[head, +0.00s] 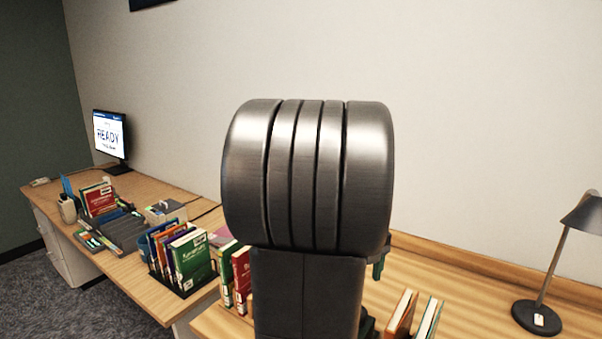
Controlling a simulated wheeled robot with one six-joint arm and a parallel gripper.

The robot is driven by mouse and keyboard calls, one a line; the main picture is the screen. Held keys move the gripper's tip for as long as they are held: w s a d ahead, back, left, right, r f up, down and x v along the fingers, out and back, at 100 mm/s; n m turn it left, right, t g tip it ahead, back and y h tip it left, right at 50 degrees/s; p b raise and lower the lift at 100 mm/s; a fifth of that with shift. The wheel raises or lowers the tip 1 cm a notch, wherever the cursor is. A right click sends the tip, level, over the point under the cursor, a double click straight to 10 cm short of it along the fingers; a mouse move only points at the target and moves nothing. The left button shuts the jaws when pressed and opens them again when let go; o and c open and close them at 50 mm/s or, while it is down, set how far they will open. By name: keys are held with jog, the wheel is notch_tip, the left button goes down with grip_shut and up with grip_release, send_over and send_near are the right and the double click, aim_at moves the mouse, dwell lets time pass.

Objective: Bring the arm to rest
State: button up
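My arm shows from behind as a large dark grey rounded joint with a dark link below it. It fills the middle of the head view and stands in front of the desk. My gripper is not in view; the arm's bulk hides what lies behind it. A small green piece shows at the joint's lower right edge, and I cannot tell what it is part of.
A wooden desk (470,290) spans the lower right, with upright books (402,314) and a black lamp (541,318). Left, another desk (145,282) holds a rack of books (190,258), folders and a monitor (109,134) reading READY.

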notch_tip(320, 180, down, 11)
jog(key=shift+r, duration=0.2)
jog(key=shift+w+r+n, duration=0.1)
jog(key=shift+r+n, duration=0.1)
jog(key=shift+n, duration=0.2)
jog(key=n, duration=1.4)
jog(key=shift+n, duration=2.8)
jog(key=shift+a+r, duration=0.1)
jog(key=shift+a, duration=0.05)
